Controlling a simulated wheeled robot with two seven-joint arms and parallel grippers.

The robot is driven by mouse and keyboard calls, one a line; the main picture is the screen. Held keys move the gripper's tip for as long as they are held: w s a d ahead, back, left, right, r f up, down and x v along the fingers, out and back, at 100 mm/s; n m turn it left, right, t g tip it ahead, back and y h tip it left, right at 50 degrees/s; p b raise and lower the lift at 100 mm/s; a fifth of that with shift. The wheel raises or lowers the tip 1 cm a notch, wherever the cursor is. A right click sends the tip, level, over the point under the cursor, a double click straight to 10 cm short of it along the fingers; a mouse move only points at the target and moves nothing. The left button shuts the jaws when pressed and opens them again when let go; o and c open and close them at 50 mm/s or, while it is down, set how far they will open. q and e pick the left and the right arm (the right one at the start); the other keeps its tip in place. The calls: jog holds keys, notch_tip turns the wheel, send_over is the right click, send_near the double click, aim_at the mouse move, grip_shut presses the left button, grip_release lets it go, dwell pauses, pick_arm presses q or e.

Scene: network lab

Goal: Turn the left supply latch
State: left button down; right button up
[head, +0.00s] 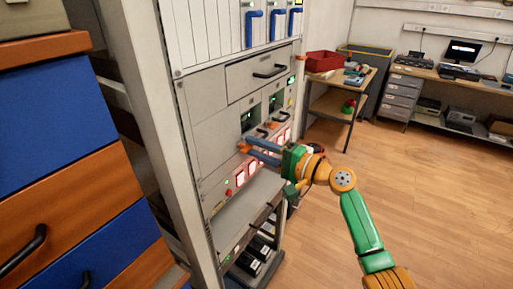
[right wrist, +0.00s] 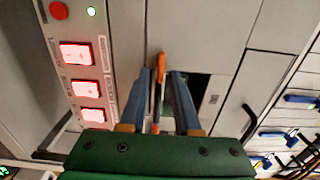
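The left supply latch is an orange lever on the grey rack front. Its end (head: 243,147) shows at the tips of my right gripper (head: 250,146) in the head view. In the right wrist view the latch (right wrist: 159,75) stands nearly upright between the two blue fingers of my right gripper (right wrist: 161,76). The fingers are apart, one on each side of the latch. It lies closer to the left finger, and a gap shows toward the right finger. I cannot tell whether a finger touches it. My left gripper is not in view.
Red-lit switches (right wrist: 77,55) and a red button (right wrist: 58,10) lie left of the latch in the wrist view. A black handle (right wrist: 248,122) is on the right. A drawer with a black handle (head: 269,72) is above. The wooden floor (head: 440,190) at right is clear.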

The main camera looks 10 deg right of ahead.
jog(key=shift+s+d+f, duration=0.1)
jog(key=shift+s+d, duration=0.05)
jog(key=b+v, duration=0.2)
jog(key=v, duration=0.4)
jog(key=shift+s+d+b, duration=0.25)
jog(key=shift+b, duration=0.1)
